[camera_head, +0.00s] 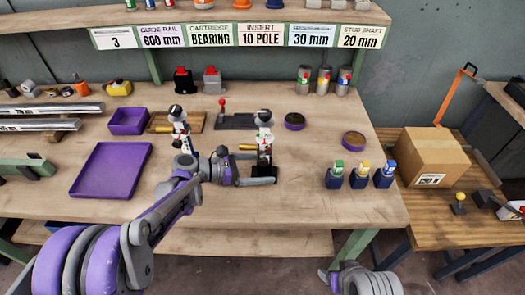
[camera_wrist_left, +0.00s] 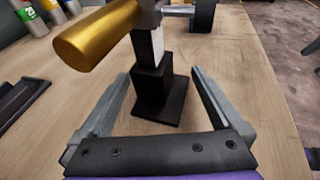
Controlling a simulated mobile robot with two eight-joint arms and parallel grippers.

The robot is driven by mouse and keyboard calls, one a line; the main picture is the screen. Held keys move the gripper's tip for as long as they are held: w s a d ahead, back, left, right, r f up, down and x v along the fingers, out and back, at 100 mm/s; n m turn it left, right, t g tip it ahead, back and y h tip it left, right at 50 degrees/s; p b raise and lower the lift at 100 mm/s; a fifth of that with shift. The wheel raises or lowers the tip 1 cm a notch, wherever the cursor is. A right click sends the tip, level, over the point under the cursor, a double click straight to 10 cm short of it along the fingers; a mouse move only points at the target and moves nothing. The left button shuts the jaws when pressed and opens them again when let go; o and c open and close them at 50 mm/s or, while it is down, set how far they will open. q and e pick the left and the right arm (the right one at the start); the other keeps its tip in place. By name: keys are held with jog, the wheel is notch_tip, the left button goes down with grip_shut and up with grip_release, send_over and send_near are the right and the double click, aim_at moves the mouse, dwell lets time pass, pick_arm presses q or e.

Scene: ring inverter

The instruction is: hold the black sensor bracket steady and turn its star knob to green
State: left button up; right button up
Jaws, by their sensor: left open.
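The black sensor bracket (camera_head: 264,172) stands upright at the middle of the bench, its black foot flat on the wood. Its upper part carries a pale round head with small red, white and green marks, and a gold cylinder sticks out to the left. In the left wrist view the bracket's black post (camera_wrist_left: 152,83) rises between the fingers, with a gap on both sides. My left gripper (camera_head: 272,170) is open around the lower post, low over the bench; it also shows in the left wrist view (camera_wrist_left: 160,80). I cannot make out the star knob or its setting.
A similar upright stand (camera_head: 178,122) is just left, partly behind my left arm. A purple tray (camera_head: 83,193) lies farther left. Bare bench lies between the bracket and the bottles.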

pick_arm(q)
grip_shut()
dwell(0.5)
dwell(0.8)
